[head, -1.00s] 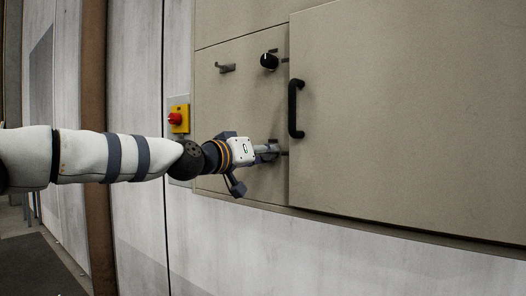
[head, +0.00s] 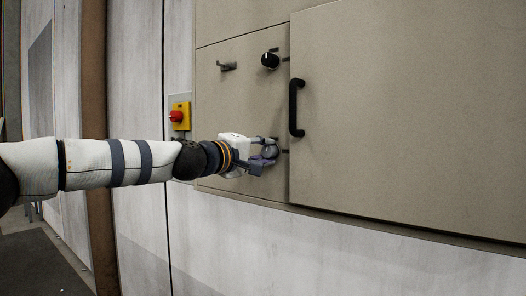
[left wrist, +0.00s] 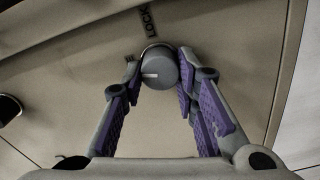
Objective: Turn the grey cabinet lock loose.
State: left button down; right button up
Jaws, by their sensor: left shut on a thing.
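The grey cabinet lock (head: 269,151) is a round knob low on the beige cabinet panel, left of the door edge. In the left wrist view the grey knob (left wrist: 159,72) sits between my fingertips, under the printed word LOCK (left wrist: 149,22). Its white mark points to the left in that view. My left gripper (head: 266,153) is shut on the knob, with one finger above it and one below in the head view. The fingers partly hide the knob there. My right gripper is in neither view.
The large cabinet door (head: 410,120) is closed, with a black handle (head: 296,107). A red button on a yellow box (head: 180,116) is on the left.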

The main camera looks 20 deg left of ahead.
pick_arm(q)
jog(key=shift+d+f+n, duration=0.1)
jog(key=shift+f+n, duration=0.05)
jog(key=shift+n, duration=1.35)
jog(key=c, duration=1.2)
grip_release()
jog(key=shift+c, duration=0.2)
jog(key=shift+s, duration=0.1)
jog(key=v, duration=1.1)
jog(key=shift+s, duration=0.4)
